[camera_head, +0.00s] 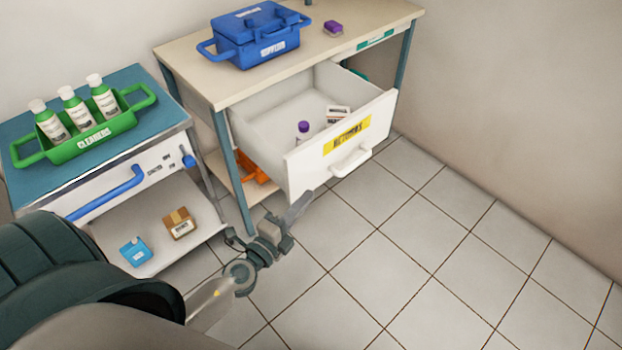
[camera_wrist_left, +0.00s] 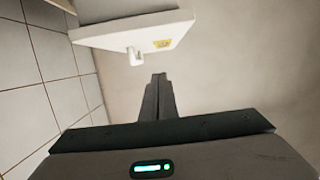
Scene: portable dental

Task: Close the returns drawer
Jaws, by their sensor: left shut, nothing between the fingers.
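The returns drawer (camera_head: 340,141) is white with a yellow label and a pale bar handle (camera_head: 351,161). It stands pulled out from the beige-topped table, with a purple-capped bottle (camera_head: 303,131) and a small white box (camera_head: 338,114) inside. My left gripper (camera_head: 300,205) is shut and empty, in front of and below the drawer front, apart from it in the head view. In the left wrist view the shut fingers (camera_wrist_left: 158,80) point toward the drawer front (camera_wrist_left: 140,30) and its handle (camera_wrist_left: 135,57). My right gripper is not in view.
A blue case (camera_head: 252,35) and a purple item (camera_head: 333,28) are on the table. A teal-topped cart at left holds a green caddy (camera_head: 85,140) of bottles, with a blue box (camera_head: 135,251) and brown box (camera_head: 179,223) below. An orange item (camera_head: 254,168) sits under the drawer. The tiled floor at right is clear.

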